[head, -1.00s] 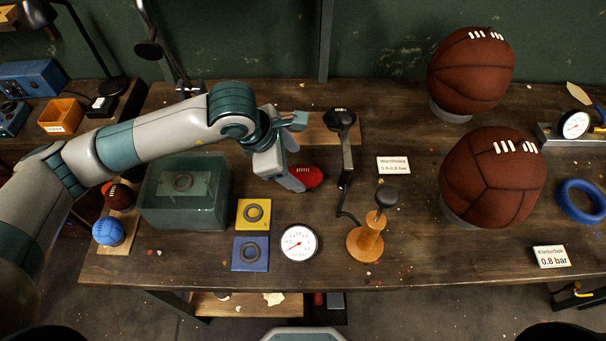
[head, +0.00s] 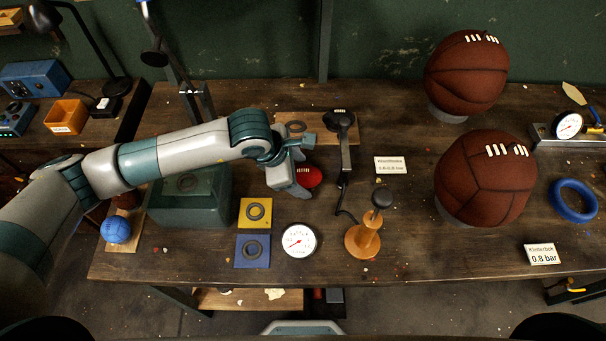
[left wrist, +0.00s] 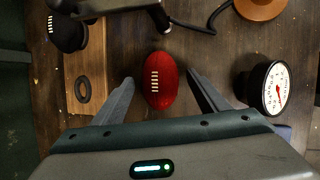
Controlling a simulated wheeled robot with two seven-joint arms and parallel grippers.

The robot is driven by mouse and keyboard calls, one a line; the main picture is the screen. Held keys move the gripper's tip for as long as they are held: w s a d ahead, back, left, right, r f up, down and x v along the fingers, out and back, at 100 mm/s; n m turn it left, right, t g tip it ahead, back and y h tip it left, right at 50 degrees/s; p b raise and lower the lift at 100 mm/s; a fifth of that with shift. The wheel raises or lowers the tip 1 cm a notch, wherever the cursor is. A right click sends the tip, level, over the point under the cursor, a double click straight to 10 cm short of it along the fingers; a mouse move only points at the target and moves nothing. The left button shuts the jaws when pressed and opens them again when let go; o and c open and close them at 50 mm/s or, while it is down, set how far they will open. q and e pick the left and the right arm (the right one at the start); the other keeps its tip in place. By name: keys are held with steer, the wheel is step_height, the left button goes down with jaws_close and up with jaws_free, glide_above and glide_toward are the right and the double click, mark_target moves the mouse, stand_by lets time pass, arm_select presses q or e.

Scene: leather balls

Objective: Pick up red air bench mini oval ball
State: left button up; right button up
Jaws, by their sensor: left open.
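The red mini oval ball (head: 309,176) with white laces lies on the wooden workbench (head: 330,255), just right of my left gripper (head: 296,178) in the head view. In the left wrist view the red ball (left wrist: 161,80) lies between and slightly beyond the two fingertips of my open left gripper (left wrist: 160,78). A visible gap separates each finger from the ball. The gripper hides part of the ball's left side in the head view. My right gripper is not in view.
A round gauge (head: 299,240) and a wooden stand (head: 363,238) are nearer the front. Two large brown balls (head: 486,180) (head: 466,75) rest at right.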

mark_target(305, 169)
arm_select(q)
steer(key=c, duration=1.3)
steer(key=shift+o, duration=0.2)
steer(key=shift+r, duration=0.1)
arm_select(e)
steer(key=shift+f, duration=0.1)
arm_select(q)
steer(key=shift+w+r+b, duration=0.1)
steer(key=shift+r+b, duration=0.4)
step_height(305, 169, up, 2)
steer(key=shift+r+b, duration=0.1)
steer(key=shift+b, duration=0.65)
steer(key=s+d+r+b, duration=0.4)
steer(key=s+d+r, duration=0.2)
steer(key=s, duration=0.4)
steer(key=shift+r, duration=0.85)
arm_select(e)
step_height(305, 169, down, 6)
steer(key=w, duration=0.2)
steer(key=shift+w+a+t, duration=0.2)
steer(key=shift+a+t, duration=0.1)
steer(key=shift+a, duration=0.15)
arm_select(q)
steer(key=shift+d, duration=0.1)
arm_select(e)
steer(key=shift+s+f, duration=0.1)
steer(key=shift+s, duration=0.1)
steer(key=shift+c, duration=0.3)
